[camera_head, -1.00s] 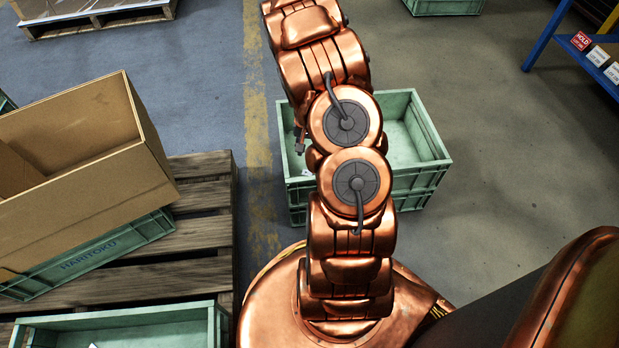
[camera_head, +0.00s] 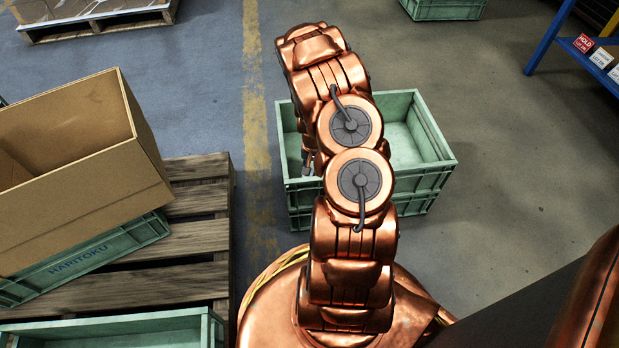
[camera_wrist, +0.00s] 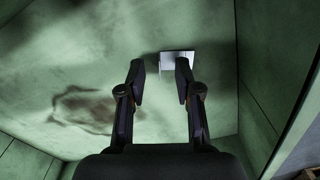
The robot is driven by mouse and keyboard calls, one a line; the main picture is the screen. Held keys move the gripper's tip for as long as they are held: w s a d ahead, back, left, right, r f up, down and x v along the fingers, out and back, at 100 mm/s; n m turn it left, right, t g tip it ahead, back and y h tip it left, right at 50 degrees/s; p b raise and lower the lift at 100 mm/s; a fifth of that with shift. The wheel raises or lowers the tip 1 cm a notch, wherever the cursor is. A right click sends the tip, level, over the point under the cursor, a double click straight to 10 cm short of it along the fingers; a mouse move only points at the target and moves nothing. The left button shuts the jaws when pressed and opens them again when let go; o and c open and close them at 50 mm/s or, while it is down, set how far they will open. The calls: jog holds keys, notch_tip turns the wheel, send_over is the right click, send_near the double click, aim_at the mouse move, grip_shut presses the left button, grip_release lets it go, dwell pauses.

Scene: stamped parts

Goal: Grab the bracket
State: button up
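The bracket (camera_wrist: 178,62) is a small pale metal piece lying on the floor of a green crate (camera_wrist: 246,70) in the wrist view. It sits just beyond my gripper (camera_wrist: 160,72), ahead of the right finger. The gripper's two dark fingers are apart with nothing between them. In the head view my arm covers much of the green crate (camera_head: 425,180), and the bracket is hidden there. Part of my gripper (camera_head: 307,170) shows at the crate's left side, left of the arm.
The crate walls stand close around my gripper. A wooden pallet (camera_head: 195,205) on the left bears a cardboard box (camera_head: 90,200) and green crates. A blue rack (camera_head: 545,40) stands at the upper right. Open floor (camera_head: 490,150) lies right of the crate.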

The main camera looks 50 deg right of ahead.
jog(key=shift+f, duration=0.55)
jog(key=shift+c, duration=0.2)
grip_shut()
jog(key=shift+r, duration=0.2)
